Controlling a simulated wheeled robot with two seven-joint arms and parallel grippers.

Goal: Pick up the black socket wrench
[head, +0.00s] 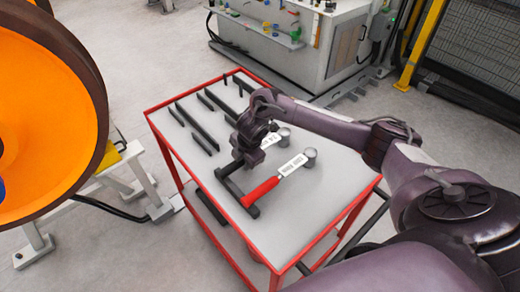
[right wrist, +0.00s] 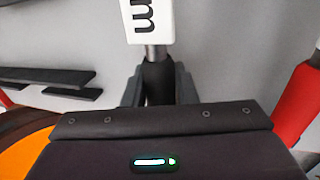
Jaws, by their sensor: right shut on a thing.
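The black socket wrench has a black handle, a white label (head: 270,140) and a round grey socket head (head: 283,132) on the table. In the right wrist view, its black handle (right wrist: 158,78) lies between the two fingers of my right gripper (right wrist: 159,88), with the white label (right wrist: 148,22) just beyond. My right gripper (head: 245,160) is shut on this handle, low over the table; the gripper hides much of the handle in the head view. My left gripper is not in view.
A red-handled wrench (head: 262,190) lies close beside, to the right. A dark bar (head: 237,191) lies at the near left. Several dark bars (head: 197,128) lie farther back on the red-framed table (head: 325,190). An orange wheel (head: 40,110) stands left; a grey cabinet (head: 285,55) stands behind.

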